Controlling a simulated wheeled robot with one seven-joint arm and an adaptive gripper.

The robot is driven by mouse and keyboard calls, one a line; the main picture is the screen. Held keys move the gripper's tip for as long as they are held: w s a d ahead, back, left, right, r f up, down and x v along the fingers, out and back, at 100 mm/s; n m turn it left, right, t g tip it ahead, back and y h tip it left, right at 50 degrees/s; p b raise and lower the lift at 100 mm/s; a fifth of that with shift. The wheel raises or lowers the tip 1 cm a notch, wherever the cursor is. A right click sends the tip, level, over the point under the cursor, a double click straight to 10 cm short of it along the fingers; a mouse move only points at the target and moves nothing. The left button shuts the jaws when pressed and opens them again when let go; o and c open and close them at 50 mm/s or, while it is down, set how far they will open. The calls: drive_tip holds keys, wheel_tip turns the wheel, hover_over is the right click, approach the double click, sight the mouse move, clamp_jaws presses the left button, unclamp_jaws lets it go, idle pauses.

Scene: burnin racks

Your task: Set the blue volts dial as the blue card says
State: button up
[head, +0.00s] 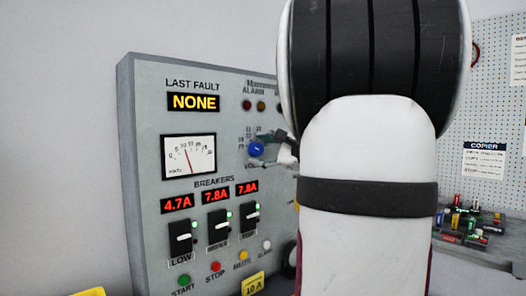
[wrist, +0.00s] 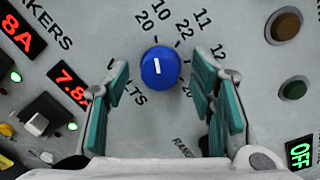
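The blue volts dial (head: 256,149) is a round knob on the grey panel, left of my arm in the head view. In the wrist view the dial (wrist: 161,68) shows a short white mark on its face, with printed numbers such as 20, 10, 22, 11 and 12 around it. My gripper (wrist: 160,76) is open, its teal-padded fingers on either side of the dial with gaps; I cannot tell how far they are from the panel. In the head view my gripper (head: 284,146) is beside the dial, partly hidden by my arm. No blue card shows in either view.
The grey panel (head: 145,100) also carries a volt meter (head: 188,157), breaker switches (head: 216,227) and coloured buttons (head: 215,267). In the wrist view, brown (wrist: 286,24) and green (wrist: 292,89) lamps are at the right. A pegboard (head: 490,90) is behind at right.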

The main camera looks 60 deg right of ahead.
drive_tip(key=shift+s, duration=0.1)
drive_tip(key=s+a, duration=0.2)
drive_tip(key=s, duration=0.9)
drive_tip(key=shift+s+a+r, duration=0.15)
drive_tip(key=shift+s+r, duration=0.1)
drive_tip(key=shift+s, duration=0.05)
